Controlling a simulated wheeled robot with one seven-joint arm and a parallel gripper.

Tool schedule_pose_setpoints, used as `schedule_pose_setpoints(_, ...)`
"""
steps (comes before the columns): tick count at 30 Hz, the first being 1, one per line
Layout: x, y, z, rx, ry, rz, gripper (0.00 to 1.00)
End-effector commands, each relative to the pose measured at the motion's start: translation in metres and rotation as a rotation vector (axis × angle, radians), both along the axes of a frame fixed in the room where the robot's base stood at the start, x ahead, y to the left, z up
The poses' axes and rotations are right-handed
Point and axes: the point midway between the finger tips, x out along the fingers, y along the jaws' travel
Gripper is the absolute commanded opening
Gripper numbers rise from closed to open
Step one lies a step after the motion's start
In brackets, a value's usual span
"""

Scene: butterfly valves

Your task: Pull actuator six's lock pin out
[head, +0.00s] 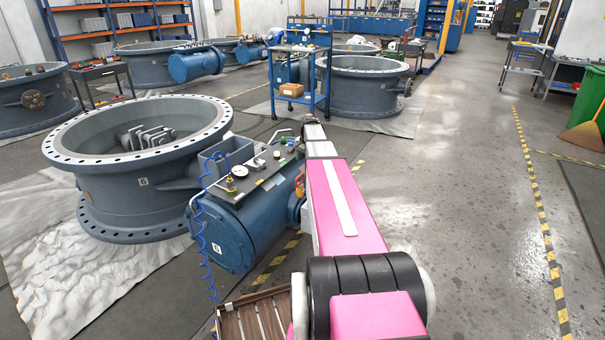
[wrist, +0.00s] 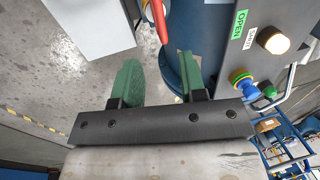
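The blue actuator (head: 245,222) lies on its side, joined to the large grey valve body (head: 130,190). A small white tag sits on its end; I cannot read it surely. In the wrist view my gripper (wrist: 158,62) is open, its two green fingers apart with nothing gripped. A slim red piece (wrist: 160,22) shows just beyond the fingertips, between them in the picture; it may be the lock pin or its handle, but I cannot tell. A round blue part (wrist: 178,78) is behind the right finger. In the head view my pink arm hides the gripper.
In the wrist view, an OPEN label (wrist: 239,24), a lit white lamp (wrist: 274,41), a blue-and-yellow knob (wrist: 241,82) and a green button (wrist: 270,92) are on the right. A blue coiled hose (head: 200,215) hangs beside the actuator.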

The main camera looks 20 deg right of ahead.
Motion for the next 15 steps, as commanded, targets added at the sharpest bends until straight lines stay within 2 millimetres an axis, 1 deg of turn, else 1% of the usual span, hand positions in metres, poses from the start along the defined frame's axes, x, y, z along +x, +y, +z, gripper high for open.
schedule_pose_setpoints(1,0.002,0.001,-0.009,0.0,0.001,0.001,0.39)
schedule_pose_setpoints(9,0.01,0.007,-0.056,0.0,0.001,0.002,0.39)
schedule_pose_setpoints(15,0.013,0.01,-0.08,0.0,0.0,0.003,0.39)
